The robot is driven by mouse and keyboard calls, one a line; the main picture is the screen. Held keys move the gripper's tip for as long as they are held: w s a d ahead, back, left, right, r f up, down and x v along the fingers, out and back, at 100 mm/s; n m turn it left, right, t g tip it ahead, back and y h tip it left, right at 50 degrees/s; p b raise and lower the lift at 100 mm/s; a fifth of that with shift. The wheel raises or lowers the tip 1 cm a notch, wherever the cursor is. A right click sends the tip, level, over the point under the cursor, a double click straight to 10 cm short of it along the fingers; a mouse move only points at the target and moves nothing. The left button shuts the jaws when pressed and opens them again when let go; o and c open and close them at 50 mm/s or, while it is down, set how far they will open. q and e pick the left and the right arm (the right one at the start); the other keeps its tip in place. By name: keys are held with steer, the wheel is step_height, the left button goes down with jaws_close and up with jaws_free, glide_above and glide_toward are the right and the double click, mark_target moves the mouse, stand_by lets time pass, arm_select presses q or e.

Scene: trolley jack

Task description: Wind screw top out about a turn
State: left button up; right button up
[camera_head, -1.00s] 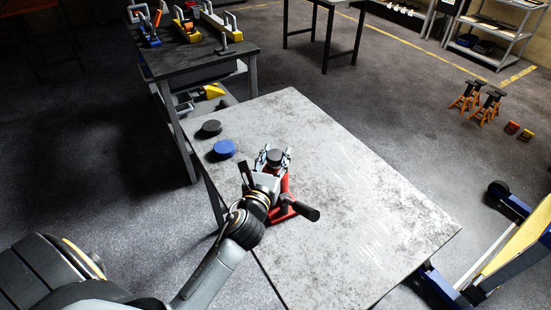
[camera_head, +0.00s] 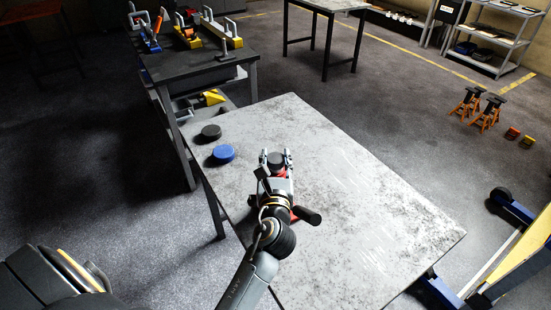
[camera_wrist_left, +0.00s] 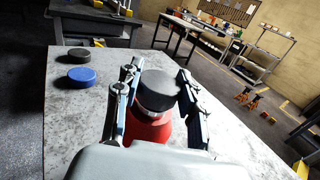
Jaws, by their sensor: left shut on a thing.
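The trolley jack is red and stands on the grey table (camera_head: 360,220), mostly hidden under my left arm. Its black round screw top (camera_head: 275,159) sits above a red body; in the left wrist view the screw top (camera_wrist_left: 157,90) is large and central above the red post (camera_wrist_left: 147,130). My left gripper (camera_head: 276,160) has one finger on each side of the screw top and is shut on it. A black handle end (camera_head: 307,215) sticks out to the right. My right gripper is not in view.
A blue disc (camera_head: 223,153) and a black disc (camera_head: 211,132) lie on the table's left part. The table's right half is clear. A dark workbench (camera_head: 195,62) with clamps stands behind left. Orange stands (camera_head: 488,113) are on the floor at right.

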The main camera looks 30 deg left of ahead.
mark_target(275, 167)
arm_select(q)
steer(key=o, duration=1.2)
steer(key=shift+f, duration=0.2)
steer(key=v, duration=0.7)
steer(key=shift+s+d, duration=0.1)
steer(key=shift+s, duration=0.1)
